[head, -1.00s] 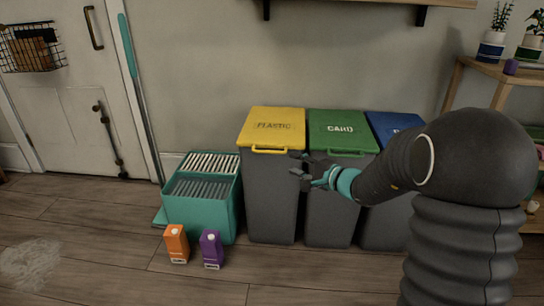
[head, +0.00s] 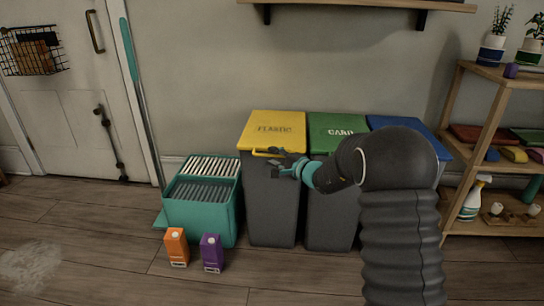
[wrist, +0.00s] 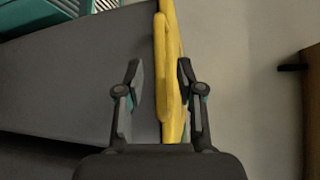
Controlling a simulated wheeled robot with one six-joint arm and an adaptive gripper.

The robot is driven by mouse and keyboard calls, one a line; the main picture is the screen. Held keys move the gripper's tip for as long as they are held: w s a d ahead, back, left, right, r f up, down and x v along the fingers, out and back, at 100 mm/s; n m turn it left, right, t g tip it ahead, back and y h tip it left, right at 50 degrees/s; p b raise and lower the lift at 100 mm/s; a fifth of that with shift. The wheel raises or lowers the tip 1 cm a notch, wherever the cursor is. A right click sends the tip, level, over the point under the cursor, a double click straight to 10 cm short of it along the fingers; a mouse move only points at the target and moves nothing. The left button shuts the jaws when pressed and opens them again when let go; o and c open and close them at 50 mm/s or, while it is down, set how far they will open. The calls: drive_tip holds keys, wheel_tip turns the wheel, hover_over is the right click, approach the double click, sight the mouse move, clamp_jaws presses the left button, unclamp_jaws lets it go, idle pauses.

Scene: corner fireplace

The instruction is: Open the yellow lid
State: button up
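The yellow lid (head: 273,128), marked PLASTIC, lies closed on the left grey bin (head: 270,205). Its yellow handle (head: 262,153) sticks out along the front edge. My gripper (head: 278,167) is at the right part of this handle and hides some of it. In the wrist view my gripper (wrist: 160,82) is open, its two fingers apart. The yellow lid (wrist: 174,50) shows edge-on there, and its handle (wrist: 159,70) lies in the gap between the fingers as seen in the picture. I cannot tell whether a finger touches it.
Bins with a green lid (head: 335,127) and a blue lid (head: 397,126) stand directly to the right. A wooden shelf (head: 485,125) stands at the right.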

drive_tip(key=shift+w+a+f, duration=0.15)
drive_tip(key=shift+w+a, duration=0.35)
clamp_jaws()
